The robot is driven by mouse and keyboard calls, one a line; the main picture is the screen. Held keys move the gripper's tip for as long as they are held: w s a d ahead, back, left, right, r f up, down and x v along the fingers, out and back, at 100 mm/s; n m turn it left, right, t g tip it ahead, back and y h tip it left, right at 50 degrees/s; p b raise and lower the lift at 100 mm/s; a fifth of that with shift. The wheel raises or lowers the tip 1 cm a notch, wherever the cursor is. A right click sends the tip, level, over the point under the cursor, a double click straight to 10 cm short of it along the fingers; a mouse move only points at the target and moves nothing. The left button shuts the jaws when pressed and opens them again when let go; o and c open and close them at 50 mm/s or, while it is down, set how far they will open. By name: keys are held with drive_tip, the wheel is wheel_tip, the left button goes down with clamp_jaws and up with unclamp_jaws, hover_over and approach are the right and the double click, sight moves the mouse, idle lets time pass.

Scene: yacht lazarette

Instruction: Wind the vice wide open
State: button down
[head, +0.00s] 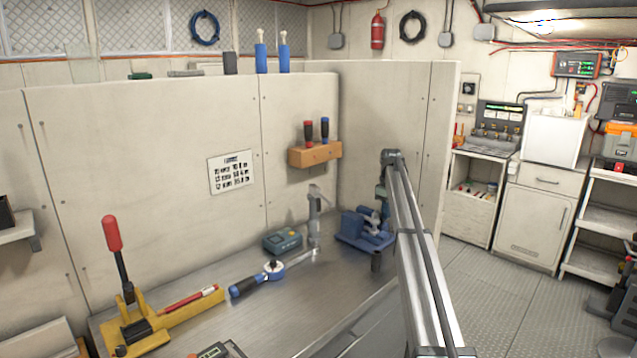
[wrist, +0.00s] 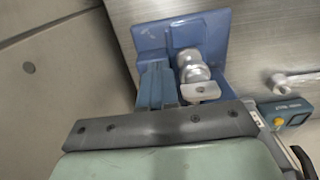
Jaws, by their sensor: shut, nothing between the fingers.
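The blue vice (head: 352,234) stands on the steel bench near its right end, by the partition wall. In the wrist view, its blue base (wrist: 150,36) and bright metal screw parts (wrist: 192,66) lie just ahead of my gripper. A flat metal piece with a hole sits in front of the screw. My gripper (head: 382,205) hangs over the vice; its shut, empty fingers (wrist: 162,85) show beside the screw parts in the wrist view. I cannot tell whether they touch the vice. My gripper hides part of it, and the vice jaw gap is not clear.
A yellow lever press (head: 130,322) is farther left. A wooden rack (head: 315,154) with two screwdrivers hangs above.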

drive_tip(key=shift+w+d+f, duration=0.15)
drive_tip(key=shift+d+f, duration=0.1)
drive_tip(key=shift+f, duration=0.35)
drive_tip(key=shift+w+d, duration=0.4)
drive_tip(key=shift+d, duration=0.1)
drive_tip(key=shift+w+d, duration=0.45)
drive_tip(key=shift+w, duration=0.1)
drive_tip(key=shift+a, duration=0.15)
drive_tip(key=shift+s+d, duration=0.15)
drive_tip(key=shift+d, duration=0.25)
wheel_tip(320, 180, up, 6)
idle(0.7)
